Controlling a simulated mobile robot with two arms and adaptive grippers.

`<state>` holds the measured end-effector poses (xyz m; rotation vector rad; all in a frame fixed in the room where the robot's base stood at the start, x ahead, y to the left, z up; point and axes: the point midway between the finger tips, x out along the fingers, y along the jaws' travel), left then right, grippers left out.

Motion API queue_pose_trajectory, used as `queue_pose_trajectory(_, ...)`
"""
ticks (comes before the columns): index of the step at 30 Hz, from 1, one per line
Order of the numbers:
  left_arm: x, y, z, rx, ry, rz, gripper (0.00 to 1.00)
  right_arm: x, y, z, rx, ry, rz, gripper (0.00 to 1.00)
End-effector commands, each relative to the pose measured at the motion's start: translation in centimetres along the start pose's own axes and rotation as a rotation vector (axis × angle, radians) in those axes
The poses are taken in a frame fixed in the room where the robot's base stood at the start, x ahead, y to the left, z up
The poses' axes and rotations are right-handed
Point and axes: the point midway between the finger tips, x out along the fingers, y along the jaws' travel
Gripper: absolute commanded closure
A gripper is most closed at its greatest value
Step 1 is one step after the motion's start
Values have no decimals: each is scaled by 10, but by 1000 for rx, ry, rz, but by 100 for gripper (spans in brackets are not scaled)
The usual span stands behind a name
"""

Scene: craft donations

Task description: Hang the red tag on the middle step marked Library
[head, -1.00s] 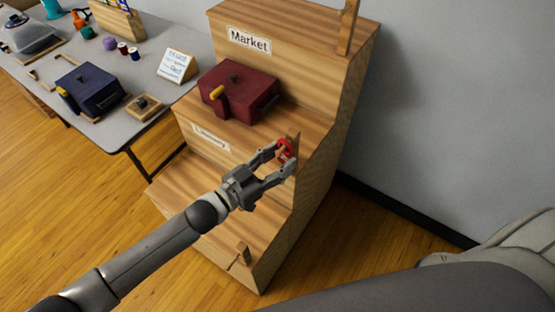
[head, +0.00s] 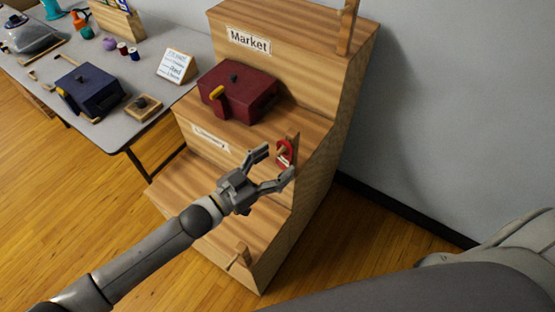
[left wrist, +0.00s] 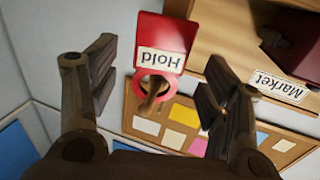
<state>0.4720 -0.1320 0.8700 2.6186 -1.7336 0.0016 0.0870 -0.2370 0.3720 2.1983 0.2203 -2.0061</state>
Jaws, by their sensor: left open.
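The red tag (head: 286,154) hangs at the right end of the middle step (head: 265,138), with its ring around the wooden peg there. In the left wrist view the red tag (left wrist: 163,38) reads "Hold" upside down, and the peg (left wrist: 152,96) passes through its ring. The middle step's front label (head: 210,137) is too blurred to read surely. My left gripper (head: 280,161) is open, its fingers just short of the tag and apart from it. In the left wrist view the fingers stand either side of the tag. My right gripper is out of view.
A dark red lidded box (head: 238,92) sits on the middle step, left of the tag. The top step is marked Market (head: 249,40). The lowest step has another wooden peg (head: 240,257). A grey table (head: 185,50) with several items stands at left.

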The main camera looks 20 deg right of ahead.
Motion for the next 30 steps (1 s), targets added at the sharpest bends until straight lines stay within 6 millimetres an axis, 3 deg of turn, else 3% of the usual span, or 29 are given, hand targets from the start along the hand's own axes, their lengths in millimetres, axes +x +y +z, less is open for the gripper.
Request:
queue_pose_trajectory(9, -66, -1, 1, 0, -3, -2, 29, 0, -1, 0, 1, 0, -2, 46)
queue_pose_trajectory(15, -95, 0, 1, 0, -2, -1, 29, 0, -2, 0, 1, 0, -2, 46)
queue_pose_trajectory(21, -106, 0, 0, 0, -1, -1, 29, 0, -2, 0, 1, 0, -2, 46)
queue_pose_trajectory(30, -99, 3, -2, -7, -13, -34, 29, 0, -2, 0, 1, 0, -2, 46)
